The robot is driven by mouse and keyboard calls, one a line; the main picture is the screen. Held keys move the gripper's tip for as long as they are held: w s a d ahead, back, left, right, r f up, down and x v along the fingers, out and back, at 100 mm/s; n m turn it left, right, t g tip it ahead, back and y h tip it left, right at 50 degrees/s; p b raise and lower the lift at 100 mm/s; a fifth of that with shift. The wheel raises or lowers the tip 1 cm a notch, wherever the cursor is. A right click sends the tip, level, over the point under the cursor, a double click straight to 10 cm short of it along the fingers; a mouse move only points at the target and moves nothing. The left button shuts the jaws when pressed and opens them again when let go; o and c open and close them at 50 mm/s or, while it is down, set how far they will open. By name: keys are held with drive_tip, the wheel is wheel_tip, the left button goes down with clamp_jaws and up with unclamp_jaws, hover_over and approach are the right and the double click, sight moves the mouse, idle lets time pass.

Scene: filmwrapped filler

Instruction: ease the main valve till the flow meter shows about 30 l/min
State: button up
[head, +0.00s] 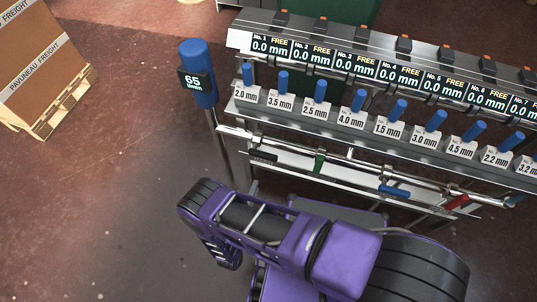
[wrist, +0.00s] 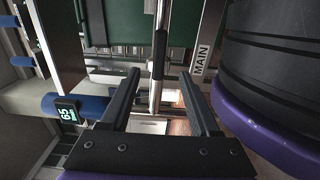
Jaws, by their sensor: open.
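The flow meter (head: 198,75) is a blue upright cylinder on a post at the left end of the rack, and its display reads 65 l/min. In the wrist view its display (wrist: 66,113) shows sideways at left. A white label reading MAIN (wrist: 203,55) is beside a pipe with a black lever (wrist: 160,42), apparently the main valve. In the head view a black lever (head: 263,156) is at the left end of the lower pipe. My gripper (wrist: 160,74) is open and empty, its fingers pointing toward the pipe and black lever. Contact cannot be told.
Green (head: 319,160), blue (head: 395,190) and red (head: 456,202) handles are farther right along the lower pipe. Above it, a shelf (head: 345,130) carries several blue-topped size pieces under numbered displays. A carton on a pallet (head: 50,110) stands at left. Floor between carton and rack is clear.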

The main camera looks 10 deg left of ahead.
sight(266, 159)
drive_tip(key=w, duration=0.9)
drive_tip(key=w+d+b, duration=0.1)
drive_tip(key=w, duration=0.4)
drive_tip(key=shift+w, duration=0.3)
clamp_jaws()
idle(0.6)
